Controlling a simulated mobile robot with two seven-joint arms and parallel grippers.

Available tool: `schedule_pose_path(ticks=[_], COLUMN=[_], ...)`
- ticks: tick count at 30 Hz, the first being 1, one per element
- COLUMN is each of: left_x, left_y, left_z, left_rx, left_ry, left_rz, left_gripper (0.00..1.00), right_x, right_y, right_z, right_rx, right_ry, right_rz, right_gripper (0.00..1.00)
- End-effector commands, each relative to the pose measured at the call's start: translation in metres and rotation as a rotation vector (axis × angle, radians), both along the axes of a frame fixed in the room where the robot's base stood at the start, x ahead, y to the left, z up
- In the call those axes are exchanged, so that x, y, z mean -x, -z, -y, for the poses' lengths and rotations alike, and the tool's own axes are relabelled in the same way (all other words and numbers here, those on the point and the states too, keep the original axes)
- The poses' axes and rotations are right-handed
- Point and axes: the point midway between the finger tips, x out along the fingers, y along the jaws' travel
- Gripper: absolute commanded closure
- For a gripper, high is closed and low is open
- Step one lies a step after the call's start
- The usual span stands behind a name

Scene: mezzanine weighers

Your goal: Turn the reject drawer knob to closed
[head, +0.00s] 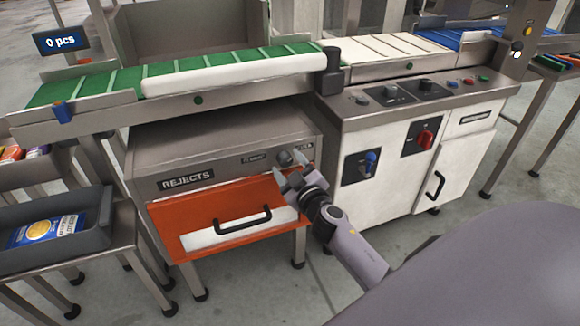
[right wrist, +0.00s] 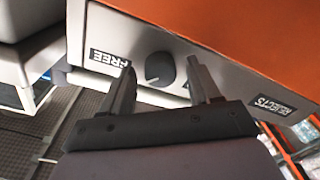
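The reject drawer (head: 215,205) has an orange front with a black handle, under a grey housing labelled REJECTS. Its dark round knob (head: 285,158) is on the housing's upper right, between two small labels. My right gripper (head: 289,172) is at the knob, fingers toward the housing. In the right wrist view the knob (right wrist: 158,68) appears between the open fingertips of the gripper (right wrist: 160,64), with a gap on each side. A label reading FREE (right wrist: 109,59) is left of the knob there; the other nearby label is partly hidden by a finger. My left gripper is out of view.
A white control cabinet (head: 395,170) with a red knob (head: 424,139) and a blue knob (head: 370,158) stands right of the drawer. A green conveyor (head: 110,82) runs above. A grey tray (head: 88,222) with a blue packet is at the left.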

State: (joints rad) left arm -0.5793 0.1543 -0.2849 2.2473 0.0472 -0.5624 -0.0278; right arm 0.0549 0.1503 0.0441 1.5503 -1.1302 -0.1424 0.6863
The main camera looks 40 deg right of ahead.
Motion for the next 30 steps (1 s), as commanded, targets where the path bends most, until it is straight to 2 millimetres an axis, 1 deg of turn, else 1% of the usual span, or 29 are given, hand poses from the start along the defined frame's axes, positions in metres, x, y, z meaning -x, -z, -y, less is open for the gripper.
schedule_pose_path(ticks=[1,2,3,4,5,12,17,23,30], left_x=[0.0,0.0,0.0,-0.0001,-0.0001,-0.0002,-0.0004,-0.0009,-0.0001], left_y=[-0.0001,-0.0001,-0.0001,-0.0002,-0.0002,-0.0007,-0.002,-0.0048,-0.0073], left_z=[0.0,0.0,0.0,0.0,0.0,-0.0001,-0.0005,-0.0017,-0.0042], left_rx=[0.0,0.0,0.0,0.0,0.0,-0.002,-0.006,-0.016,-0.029], left_ry=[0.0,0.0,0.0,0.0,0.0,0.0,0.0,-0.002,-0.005], left_rz=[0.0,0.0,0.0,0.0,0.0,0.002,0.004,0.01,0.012], left_gripper=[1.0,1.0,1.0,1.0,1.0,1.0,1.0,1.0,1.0], right_x=[0.0001,0.0002,0.0002,0.0002,0.0002,0.0004,0.0004,0.0005,0.0006], right_y=[0.0,-0.0001,-0.0001,0.0,-0.0001,-0.0001,-0.0006,-0.0012,-0.002], right_z=[0.0,0.0,0.0,0.0,0.0,0.0,0.0,0.0004,0.0005], right_rx=[0.0,0.0,0.0,0.0,0.0,0.012,0.06,0.187,0.401], right_ry=[0.0,0.0,0.0,0.0,0.0,0.001,0.0,0.0,0.0], right_rz=[0.0,0.0,0.0,0.0,0.0,-0.003,-0.015,-0.046,-0.098], right_gripper=[0.55,0.65,0.78,0.88,0.92,0.92,0.92,0.92,0.92])
